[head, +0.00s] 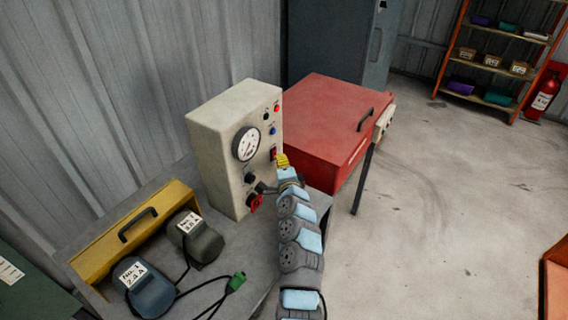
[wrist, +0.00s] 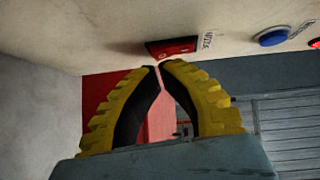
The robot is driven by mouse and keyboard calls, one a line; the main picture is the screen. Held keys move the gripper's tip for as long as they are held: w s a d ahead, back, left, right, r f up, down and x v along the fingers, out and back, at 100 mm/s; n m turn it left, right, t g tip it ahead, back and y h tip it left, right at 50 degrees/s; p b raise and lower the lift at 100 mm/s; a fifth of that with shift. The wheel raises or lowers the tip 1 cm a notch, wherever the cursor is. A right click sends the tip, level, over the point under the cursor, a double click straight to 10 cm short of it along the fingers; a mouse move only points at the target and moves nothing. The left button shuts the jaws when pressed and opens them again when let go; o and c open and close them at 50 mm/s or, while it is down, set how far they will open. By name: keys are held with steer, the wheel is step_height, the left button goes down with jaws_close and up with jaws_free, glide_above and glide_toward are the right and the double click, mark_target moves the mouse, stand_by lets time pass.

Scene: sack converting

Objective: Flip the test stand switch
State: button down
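The test stand is a cream box (head: 218,150) with a dial gauge, lamps and knobs on its front panel. A red rocker switch (head: 273,153) sits on the panel, right of the gauge; in the wrist view the switch (wrist: 172,47) shows just beyond the fingertips, beside small lettering. Which way the rocker is tipped is too small to tell. My gripper (head: 281,160) has yellow ribbed fingers and is close to the panel at the switch. In the wrist view my gripper (wrist: 160,67) is shut, its tips together and empty. Contact with the switch cannot be told.
A blue button (wrist: 272,37) is right of the switch in the wrist view. A red cabinet (head: 325,115) stands right behind the stand. Two motors (head: 145,288) with cables, a green plug (head: 236,283) and a yellow case (head: 130,235) occupy the bench. Open floor lies right.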

steer(key=shift+f, duration=0.1)
steer(key=f+m+t+b, duration=0.1)
steer(key=b, duration=0.5)
steer(key=shift+w+a, duration=0.3)
steer(key=shift+a, duration=0.05)
steer(key=shift+r, duration=0.35)
